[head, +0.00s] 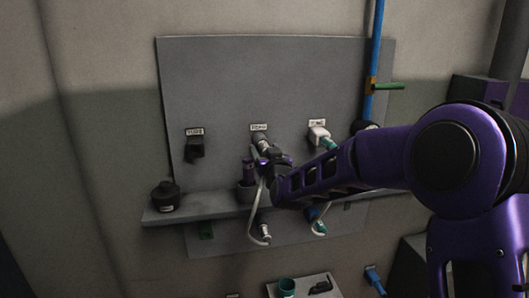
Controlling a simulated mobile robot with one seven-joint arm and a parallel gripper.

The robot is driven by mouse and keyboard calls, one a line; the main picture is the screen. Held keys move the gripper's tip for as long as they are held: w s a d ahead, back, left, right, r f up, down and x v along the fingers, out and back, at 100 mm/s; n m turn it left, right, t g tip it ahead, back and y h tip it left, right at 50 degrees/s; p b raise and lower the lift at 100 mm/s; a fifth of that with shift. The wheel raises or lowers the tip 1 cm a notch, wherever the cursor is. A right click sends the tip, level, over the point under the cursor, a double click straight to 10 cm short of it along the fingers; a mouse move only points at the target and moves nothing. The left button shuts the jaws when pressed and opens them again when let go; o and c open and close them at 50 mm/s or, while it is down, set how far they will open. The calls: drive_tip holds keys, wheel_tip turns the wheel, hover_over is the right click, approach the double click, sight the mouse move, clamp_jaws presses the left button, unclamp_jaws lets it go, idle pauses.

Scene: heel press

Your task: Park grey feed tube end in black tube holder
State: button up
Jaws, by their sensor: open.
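The black tube holder (195,147) is fixed on the grey wall panel at the left, under a small label, and looks empty. The grey feed tube (253,212) is a pale tube that hangs in a loop below the middle label. Its upper end (262,142) is at a port under that label. My gripper (271,157) is open at this upper end, just below and right of it. The fingers overlap the tube, and I cannot tell whether they touch it. The holder is left of my gripper, apart from it.
A shelf (220,208) crosses the panel below the ports. A black bottle (165,196) stands at its left end, and a dark cup with a purple item (248,172) stands near my gripper. A white connector (318,135) is at the right port. A blue pipe (374,60) runs vertically.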

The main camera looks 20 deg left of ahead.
clamp_jaws()
idle(0.3)
idle(1.2)
drive_tip(key=b+v, duration=0.3)
drive_tip(key=v, duration=0.3)
drive_tip(key=shift+b, duration=0.3)
idle(0.7)
drive_tip(key=shift+s, duration=0.1)
idle(0.3)
drive_tip(key=s+a, duration=1.1)
drive_tip(key=a, duration=0.4)
drive_tip(key=shift+s+a, duration=0.15)
drive_tip(key=shift+s, duration=0.05)
idle(1.3)
